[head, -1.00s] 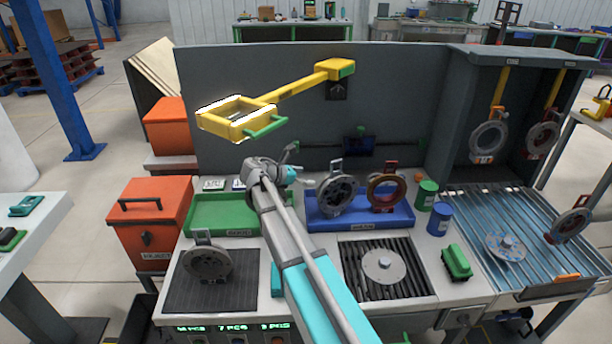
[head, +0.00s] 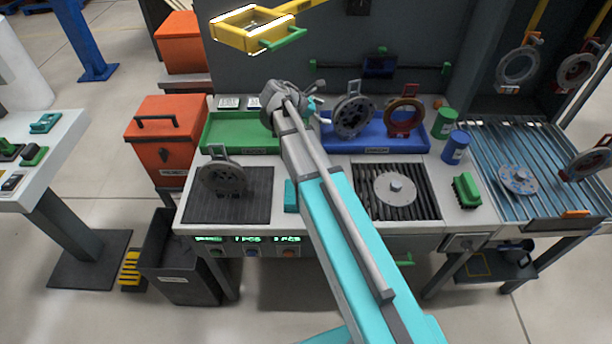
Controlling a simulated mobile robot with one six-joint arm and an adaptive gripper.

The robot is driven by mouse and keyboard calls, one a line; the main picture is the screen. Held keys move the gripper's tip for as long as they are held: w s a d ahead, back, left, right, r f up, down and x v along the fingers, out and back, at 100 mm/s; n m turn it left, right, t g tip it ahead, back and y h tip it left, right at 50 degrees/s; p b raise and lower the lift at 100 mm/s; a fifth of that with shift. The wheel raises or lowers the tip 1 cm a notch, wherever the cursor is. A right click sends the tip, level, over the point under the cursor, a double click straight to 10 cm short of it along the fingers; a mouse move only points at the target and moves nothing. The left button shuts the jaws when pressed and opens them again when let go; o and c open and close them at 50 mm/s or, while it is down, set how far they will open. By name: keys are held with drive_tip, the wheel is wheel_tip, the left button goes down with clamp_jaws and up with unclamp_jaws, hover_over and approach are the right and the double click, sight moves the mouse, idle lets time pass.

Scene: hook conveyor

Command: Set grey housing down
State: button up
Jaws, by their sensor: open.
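A grey round housing (head: 354,115) with a handle on top stands upright at the left end of the blue tray (head: 372,150). My gripper (head: 314,102) is just left of that housing, over the gap between the green and blue trays. It is open; the wrist partly hides the fingers, and I cannot tell whether they touch the housing. Another dark grey housing (head: 222,177) with a handle stands on the black ribbed mat (head: 250,207) at the bench's left.
A reddish-brown ring housing (head: 404,117) shares the blue tray. The green tray (head: 240,133) looks empty. A disc (head: 394,188) lies on the black grate. A yellow frame (head: 253,28) hangs above the bench. Green and blue cans (head: 455,148) stand at right.

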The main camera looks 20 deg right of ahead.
drive_tip(key=s+a+f+m+y, duration=0.2)
drive_tip(key=s+a+m+y, duration=0.1)
drive_tip(key=s+m, duration=0.2)
drive_tip(key=s+a+f+m+g+y, duration=0.1)
drive_tip(key=s+a+f+m+y, duration=0.2)
drive_tip(key=s, duration=0.5)
drive_tip(key=s+a+f+m+y, duration=0.3)
drive_tip(key=s+a+m+y, duration=0.1)
drive_tip(key=s+m, duration=0.3)
drive_tip(key=shift+a+f+m+y, duration=0.15)
drive_tip(key=shift+a+m+y, duration=0.2)
drive_tip(key=shift+a, duration=0.4)
drive_tip(key=shift+s+a+m+y, duration=0.2)
drive_tip(key=shift+a+m+y, duration=0.05)
drive_tip(key=shift+a, duration=0.05)
